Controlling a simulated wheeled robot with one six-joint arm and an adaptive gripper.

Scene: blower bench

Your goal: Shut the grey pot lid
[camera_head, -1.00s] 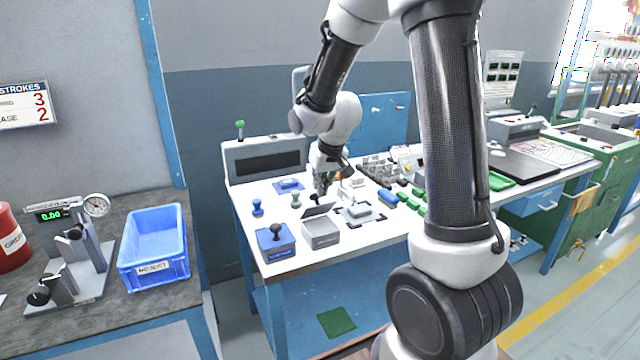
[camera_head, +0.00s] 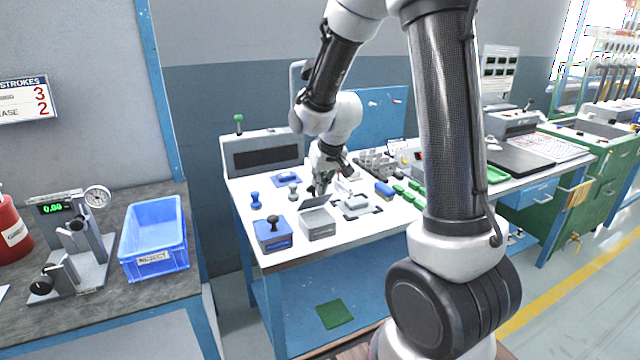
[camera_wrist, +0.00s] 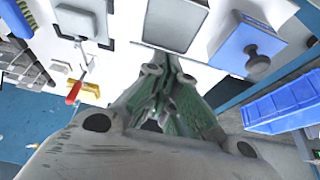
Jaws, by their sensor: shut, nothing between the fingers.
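The grey pot (camera_head: 318,225) is a square grey box on the white bench top, near its front edge. Its grey lid (camera_head: 315,203) stands open, tilted up at the back of the box. My gripper (camera_head: 320,188) is just behind the raised lid, pointing down, shut and empty. Whether it touches the lid cannot be told. In the wrist view my gripper's fingertips (camera_wrist: 160,72) are together, close to the grey pot (camera_wrist: 176,20). The lid is seen nearly edge-on there and is hard to make out.
A blue box with a black knob (camera_head: 272,236) stands left of the pot. Small blue and grey knobbed pieces stand behind it. A grey block on a dark-marked plate (camera_head: 356,204) is close on the right. A blue bin (camera_head: 154,238) is on the left bench.

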